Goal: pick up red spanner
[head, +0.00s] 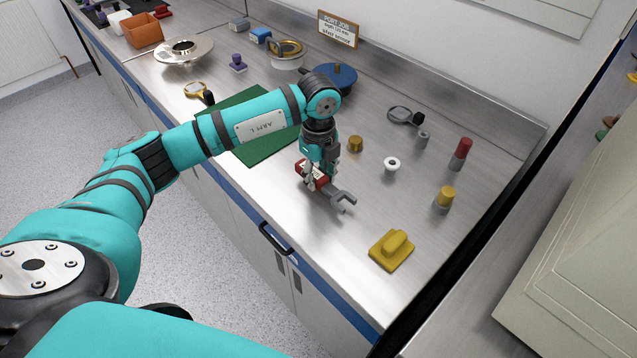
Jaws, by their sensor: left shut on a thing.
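The red spanner (339,195) is at the front middle of the metal worktop, with a red handle part and a grey open jaw pointing to the lower right. My left gripper (312,183) points down and is shut on its red handle. The fingers hide part of the handle. I cannot tell whether the spanner touches the worktop or is just above it. My right gripper does not show.
A yellow block with a grip (391,250) stands at the front right. A yellow-topped cylinder (445,200), a red-topped cylinder (460,154) and a white ring (392,164) stand to the right. A green mat (245,140) lies under my left arm.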

